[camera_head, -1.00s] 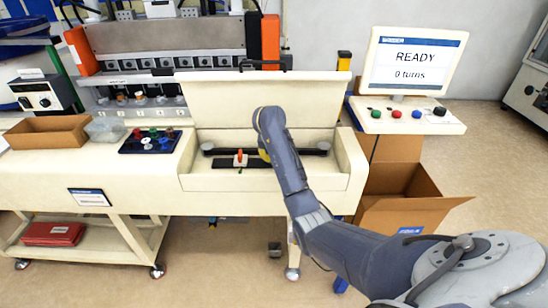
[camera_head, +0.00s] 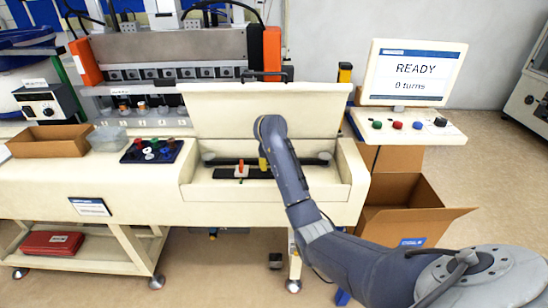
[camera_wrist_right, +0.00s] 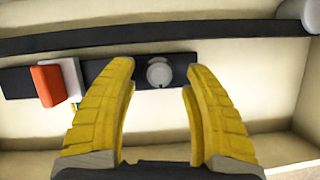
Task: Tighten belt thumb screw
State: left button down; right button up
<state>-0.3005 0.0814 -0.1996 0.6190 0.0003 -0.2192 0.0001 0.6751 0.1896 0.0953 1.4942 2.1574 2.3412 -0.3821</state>
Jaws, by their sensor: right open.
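The thumb screw (camera_wrist_right: 159,73) is a round grey-white knob on a dark bar (camera_wrist_right: 145,77) inside the open machine compartment, in the right wrist view. My right gripper (camera_wrist_right: 158,72) has its two yellow fingers apart, one on each side of the knob in the picture; I see no contact. An orange-red lever on a white block (camera_wrist_right: 50,84) sits on the bar to the left of the knob. In the head view, my right gripper (camera_head: 264,163) is mostly hidden by its arm, and the lever (camera_head: 241,169) shows beside it. The black belt (camera_wrist_right: 150,36) runs behind the bar. My left gripper is not in view.
The raised lid (camera_head: 225,110) stands behind the compartment. The compartment's front wall (camera_head: 265,193) is close to my right arm. A monitor (camera_head: 413,73) reads "READY, 0 turns". A tray of coloured knobs (camera_head: 152,151) is at left, and an open cardboard box (camera_head: 405,225) at right.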

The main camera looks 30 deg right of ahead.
jog(key=v, duration=1.1)
dwell(0.3)
dwell(0.6)
